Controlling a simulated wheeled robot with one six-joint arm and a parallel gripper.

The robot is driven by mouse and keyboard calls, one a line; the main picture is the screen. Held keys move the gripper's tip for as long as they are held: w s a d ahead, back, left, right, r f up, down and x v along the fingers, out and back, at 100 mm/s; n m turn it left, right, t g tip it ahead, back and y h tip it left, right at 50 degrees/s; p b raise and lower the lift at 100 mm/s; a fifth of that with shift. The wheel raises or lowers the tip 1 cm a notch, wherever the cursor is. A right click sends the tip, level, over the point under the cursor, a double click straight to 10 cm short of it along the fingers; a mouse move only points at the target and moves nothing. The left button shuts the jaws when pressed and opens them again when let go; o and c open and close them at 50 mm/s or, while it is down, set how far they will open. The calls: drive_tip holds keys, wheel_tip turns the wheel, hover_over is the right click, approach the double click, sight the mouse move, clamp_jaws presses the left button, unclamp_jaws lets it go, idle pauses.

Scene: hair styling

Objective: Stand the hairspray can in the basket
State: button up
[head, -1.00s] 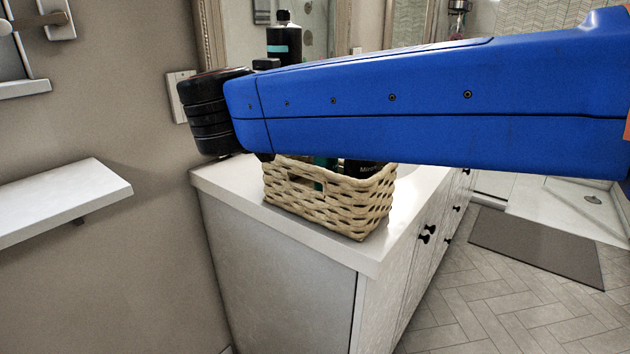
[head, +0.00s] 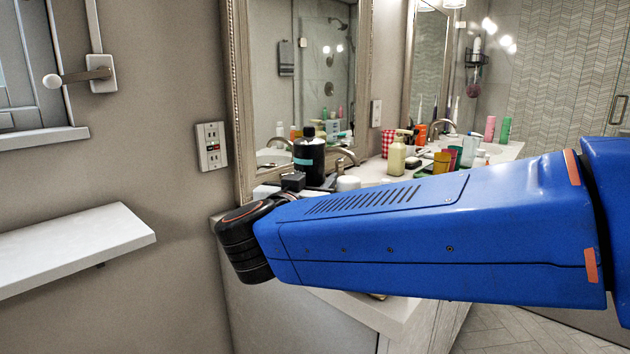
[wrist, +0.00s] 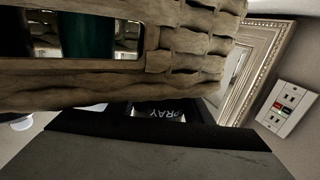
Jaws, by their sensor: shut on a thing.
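In the wrist view a woven basket (wrist: 190,50) fills the upper part, close to the camera. Through its handle slot a green item (wrist: 86,36) shows. A dark surface with white lettering ending in "PRAY", the hairspray can (wrist: 168,113), shows just below the basket wall at my gripper (wrist: 150,122). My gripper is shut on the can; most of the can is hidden. I cannot tell whether its base is inside the basket. In the head view my blue arm hides the gripper, the can and nearly all of the basket; only a sliver shows under the arm.
The counter (head: 375,315) holds a black bottle (head: 309,157), a pale green pump bottle (head: 397,155) and several colored cups behind my arm. A mirror (head: 305,70) stands behind. A white shelf (head: 70,245) juts out at left. A wall outlet (wrist: 288,105) shows at right.

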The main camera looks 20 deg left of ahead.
drive_tip(key=shift+f, duration=0.65)
drive_tip(key=o, duration=1.1)
drive_tip(key=shift+f, duration=0.2)
drive_tip(key=shift+r, duration=0.1)
drive_tip(key=shift+s+a+r, duration=0.1)
drive_tip(key=shift+s+r, duration=0.25)
drive_tip(key=shift+r, duration=0.1)
drive_tip(key=s, duration=1.1)
drive_tip(key=shift+s+r, duration=0.15)
drive_tip(key=shift+r, duration=0.2)
drive_tip(key=shift+d, duration=0.2)
